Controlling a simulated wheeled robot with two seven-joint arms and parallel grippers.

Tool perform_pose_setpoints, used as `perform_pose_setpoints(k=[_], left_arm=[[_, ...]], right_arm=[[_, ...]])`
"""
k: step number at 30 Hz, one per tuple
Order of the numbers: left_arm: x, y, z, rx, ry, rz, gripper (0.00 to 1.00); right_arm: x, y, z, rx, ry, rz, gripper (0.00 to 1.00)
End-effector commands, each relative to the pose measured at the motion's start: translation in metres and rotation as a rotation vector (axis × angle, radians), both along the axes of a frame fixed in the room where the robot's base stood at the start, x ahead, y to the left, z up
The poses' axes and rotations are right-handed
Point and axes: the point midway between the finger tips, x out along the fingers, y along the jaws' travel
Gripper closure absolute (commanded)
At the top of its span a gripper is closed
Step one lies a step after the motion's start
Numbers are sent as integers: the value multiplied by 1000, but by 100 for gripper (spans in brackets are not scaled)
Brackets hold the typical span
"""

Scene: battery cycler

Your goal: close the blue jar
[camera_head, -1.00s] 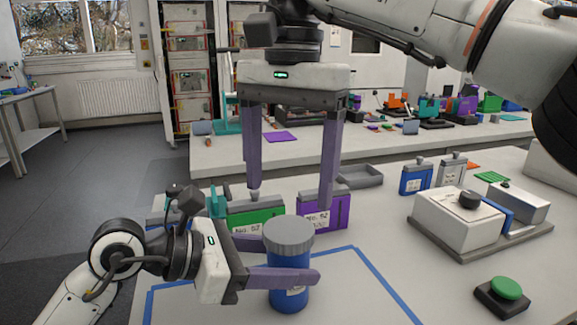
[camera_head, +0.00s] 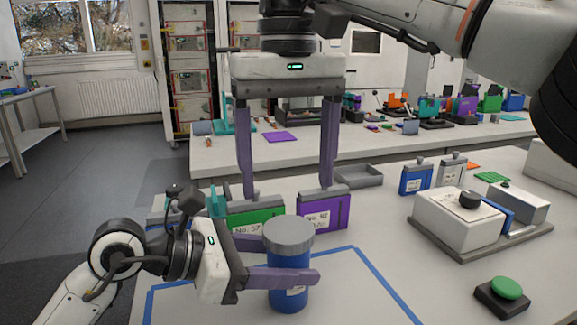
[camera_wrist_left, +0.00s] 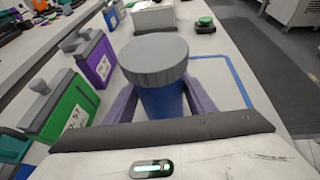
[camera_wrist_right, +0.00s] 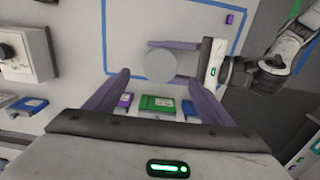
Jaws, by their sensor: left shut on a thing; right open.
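The blue jar (camera_head: 289,284) stands upright on the table inside a blue tape outline. A grey ridged lid (camera_head: 288,234) sits on top of it; I cannot tell whether it is screwed tight. My left gripper (camera_head: 283,279) is shut on the jar's body from the left, below the lid. In the left wrist view the jar (camera_wrist_left: 161,101) stands between the purple fingers with the lid (camera_wrist_left: 153,60) on top. My right gripper (camera_head: 288,194) is open and empty, pointing down above and behind the jar. The right wrist view shows the lid (camera_wrist_right: 160,65) from above, beyond its fingertips.
A green case (camera_head: 256,217) and a purple case (camera_head: 325,211) stand just behind the jar. A grey tray (camera_head: 358,177) lies behind them. A white device with a black knob (camera_head: 457,222) and a green button (camera_head: 506,288) are to the right.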

Motion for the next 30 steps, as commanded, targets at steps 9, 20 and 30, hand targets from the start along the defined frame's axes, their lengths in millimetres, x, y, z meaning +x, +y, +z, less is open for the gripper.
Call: perform_pose_setpoints(k=[9,20,30], left_arm=[[0,0,1,-1,0,0,100],[0,0,0,-1,0,0,100],[0,0,0,-1,0,0,100]], right_arm=[[0,-1,-42,-3,2,0,24],[0,-1,-77,1,0,-3,24],[0,-1,-78,1,0,-3,33]])
